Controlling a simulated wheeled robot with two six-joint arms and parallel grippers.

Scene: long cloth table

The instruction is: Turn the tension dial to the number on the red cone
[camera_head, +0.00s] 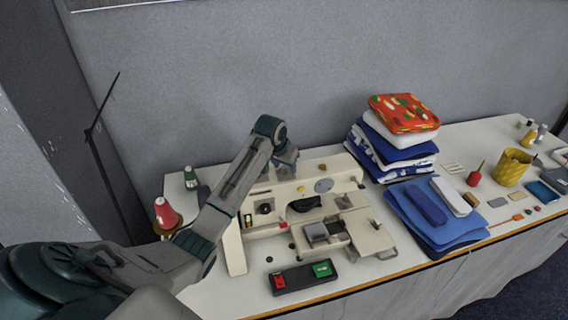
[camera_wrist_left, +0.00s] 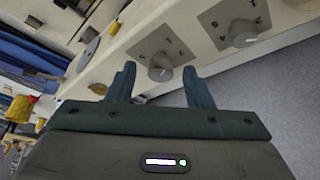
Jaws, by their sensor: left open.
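The cream sewing machine (camera_head: 335,203) stands on the table. In the left wrist view, a grey dial knob (camera_wrist_left: 160,66) on a square marked plate lies between my left fingertips, with a gap on each side; I cannot tell how deep the fingers reach. A second, similar dial (camera_wrist_left: 243,34) is to its right. My left gripper (camera_head: 286,158) is open above the machine's rear left part in the head view. The red cone (camera_head: 165,213) stands at the left; its number is not readable. My right gripper is out of view.
A black box with red and green buttons (camera_head: 302,276) lies in front of the machine. Folded cloth (camera_head: 398,140) is stacked at the right, with blue cloth (camera_head: 440,235) before it.

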